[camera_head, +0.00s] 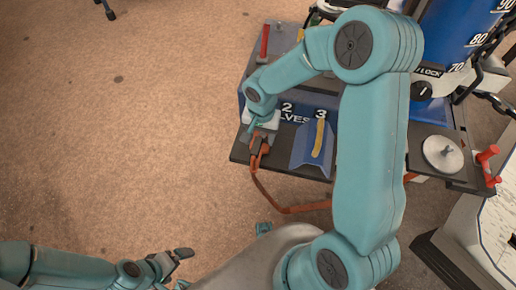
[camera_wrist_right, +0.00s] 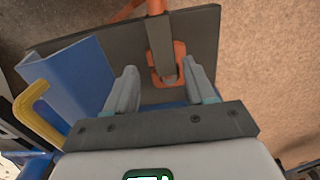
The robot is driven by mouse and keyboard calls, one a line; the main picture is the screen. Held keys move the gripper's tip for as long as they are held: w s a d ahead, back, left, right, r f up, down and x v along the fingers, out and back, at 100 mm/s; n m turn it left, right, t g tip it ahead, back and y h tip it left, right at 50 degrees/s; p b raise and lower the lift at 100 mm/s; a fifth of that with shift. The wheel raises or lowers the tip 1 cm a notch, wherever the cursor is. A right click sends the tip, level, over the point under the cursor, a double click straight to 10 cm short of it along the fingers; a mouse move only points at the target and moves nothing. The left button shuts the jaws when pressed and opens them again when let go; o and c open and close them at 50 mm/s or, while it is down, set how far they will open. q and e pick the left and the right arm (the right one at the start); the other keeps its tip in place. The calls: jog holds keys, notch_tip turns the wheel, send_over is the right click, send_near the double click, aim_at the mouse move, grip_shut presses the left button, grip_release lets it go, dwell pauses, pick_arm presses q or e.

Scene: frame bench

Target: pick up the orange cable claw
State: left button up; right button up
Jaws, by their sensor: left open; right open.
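The orange cable claw (camera_wrist_right: 154,68) lies on the dark bench plate (camera_wrist_right: 188,40). In the right wrist view it sits between and just beyond the fingertips of my right gripper (camera_wrist_right: 160,82), which is open. In the head view the claw (camera_head: 256,158) shows at the plate's front left corner, right below my right gripper (camera_head: 257,138), which partly covers it. An orange cable (camera_head: 285,209) runs from the claw, loops below the plate edge and goes right behind my right arm. My left gripper (camera_head: 180,268) is open and empty at the bottom left, far from the claw.
A blue bracket with a yellow handle (camera_head: 319,138) stands right of my right gripper. A red handle (camera_head: 264,42) stands at the back. A round metal disc (camera_head: 443,153) and red valve (camera_head: 488,154) are at the right. The brown floor at left is clear.

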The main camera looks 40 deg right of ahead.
aim_at(258, 139)
jog(key=f, duration=0.3)
jog(key=f+b, duration=0.1)
jog(key=shift+w+a+f, duration=0.2)
jog(key=shift+a+f, duration=0.15)
jog(key=shift+r, duration=0.1)
jog(key=shift+c, duration=0.3)
grip_shut()
jog(key=shift+r, duration=0.6)
notch_tip(258, 139, up, 19)
jog(key=p, duration=0.5)
